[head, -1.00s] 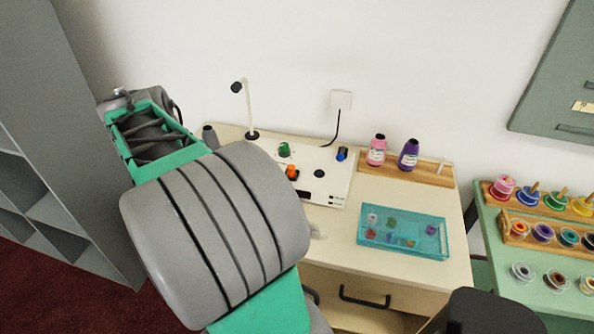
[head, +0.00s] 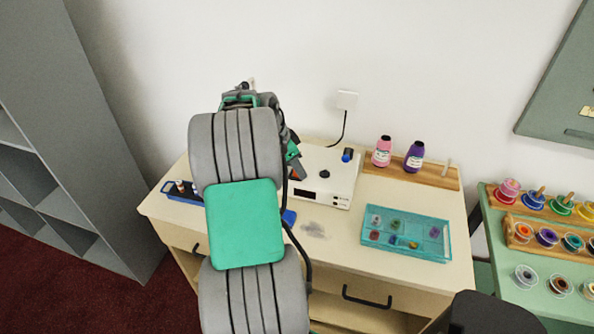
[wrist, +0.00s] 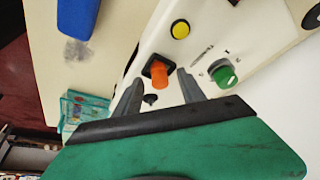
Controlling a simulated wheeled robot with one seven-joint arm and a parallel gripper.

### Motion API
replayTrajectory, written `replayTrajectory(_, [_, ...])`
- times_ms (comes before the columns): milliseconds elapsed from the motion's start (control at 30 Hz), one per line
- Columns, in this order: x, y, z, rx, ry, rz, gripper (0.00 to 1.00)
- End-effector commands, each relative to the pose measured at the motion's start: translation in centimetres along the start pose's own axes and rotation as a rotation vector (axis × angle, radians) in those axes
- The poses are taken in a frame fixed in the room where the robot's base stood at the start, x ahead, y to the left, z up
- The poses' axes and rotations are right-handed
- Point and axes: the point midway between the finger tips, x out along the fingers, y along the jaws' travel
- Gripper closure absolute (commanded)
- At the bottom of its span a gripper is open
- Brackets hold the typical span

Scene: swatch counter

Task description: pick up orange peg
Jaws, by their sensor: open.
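The orange peg (wrist: 160,72) stands in a dark square socket on the white panel box (wrist: 160,40) in the wrist view. My gripper (wrist: 159,77) is open, with its two dark fingers apart and the peg between their tips in the picture. Whether the fingers reach down to the peg's height I cannot tell. In the head view the white panel box (head: 335,188) is partly covered by my arm, which also hides most of the peg and my gripper.
The panel also carries a green knob (wrist: 222,73) and a yellow button (wrist: 181,29) near the peg, and a blue knob (head: 347,155). A teal tray (head: 405,255) stands right of the panel. Pink (head: 382,151) and purple (head: 414,157) bottles stand behind it.

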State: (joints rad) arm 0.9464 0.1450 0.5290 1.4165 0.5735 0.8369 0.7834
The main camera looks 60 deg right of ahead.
Motion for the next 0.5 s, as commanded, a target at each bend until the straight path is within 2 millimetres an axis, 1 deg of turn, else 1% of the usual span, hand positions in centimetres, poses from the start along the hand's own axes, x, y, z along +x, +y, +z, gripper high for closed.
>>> replayTrajectory(33, [0.0, 0.0, 0.02, 0.0, 0.0, 0.0, 0.53])
replayTrajectory(67, [-0.01, -0.01, 0.02, -0.001, 0.0, 0.0, 0.55])
replayTrajectory(500, [-0.05, -0.01, 0.03, -0.002, 0.0, 0.0, 0.91])
